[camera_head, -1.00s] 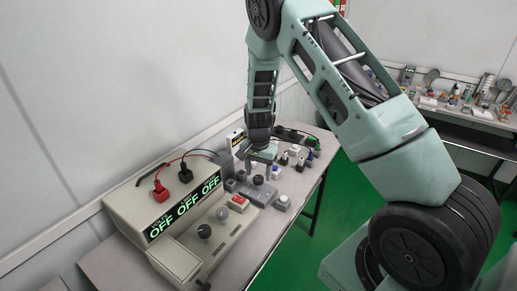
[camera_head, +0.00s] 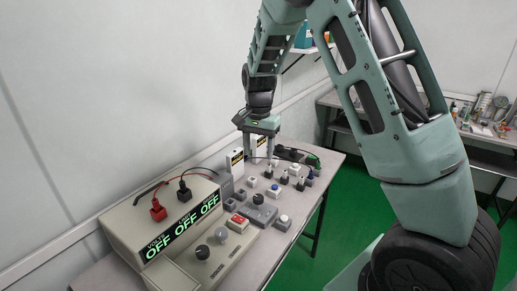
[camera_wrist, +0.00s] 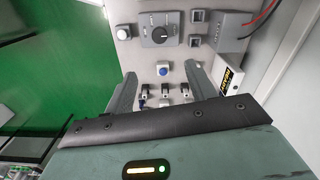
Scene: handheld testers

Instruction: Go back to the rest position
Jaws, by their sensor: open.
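My gripper (camera_head: 260,145) hangs from my raised arm above the far part of the bench, fingers pointing down. It is open, with nothing between its fingers. In the wrist view the two fingers (camera_wrist: 163,95) stand apart, and a blue button on a pale base (camera_wrist: 163,69) shows in the gap between them. The bench (camera_head: 255,262) carries a beige power supply (camera_head: 125,225) whose green display reads OFF three times. A grey box with a black knob (camera_head: 258,208) stands beyond it; it also shows in the wrist view (camera_wrist: 158,30).
A red button box (camera_head: 237,221) and several small switches stand along the bench. Red and black plugs with cables (camera_head: 158,210) sit on the power supply. White boxes with yellow-black labels (camera_head: 236,162) stand near the wall. A second cluttered bench (camera_head: 480,145) is at the back right. Green floor (camera_head: 345,215) is clear.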

